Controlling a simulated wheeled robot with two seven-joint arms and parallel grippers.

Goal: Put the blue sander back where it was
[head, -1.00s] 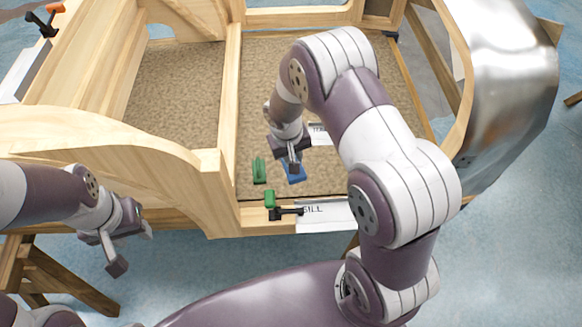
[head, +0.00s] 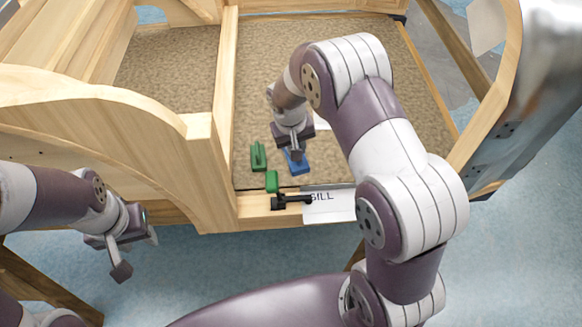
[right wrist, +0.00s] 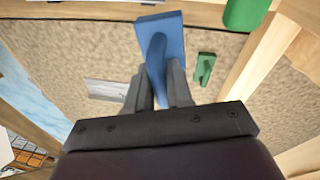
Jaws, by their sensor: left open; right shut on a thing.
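The blue sander (head: 297,162) is on or just above the brown floor of the wooden bodyframe, near its front sill. My right gripper (head: 295,153) points down at it, and its jaws are shut on the sander's handle. In the right wrist view the blue sander (right wrist: 160,42) sits between the two fingers (right wrist: 160,85), its flat base beyond them. I cannot tell whether its base touches the floor. My left gripper (head: 135,255) is open and empty, outside the bodyframe at the left.
A green tool (head: 258,157) lies left of the sander, also in the right wrist view (right wrist: 204,69). A black clamp (head: 290,202) with a green block (head: 271,182) grips the sill beside a white label (head: 328,204). Wooden rails (head: 226,100) border the brown floor.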

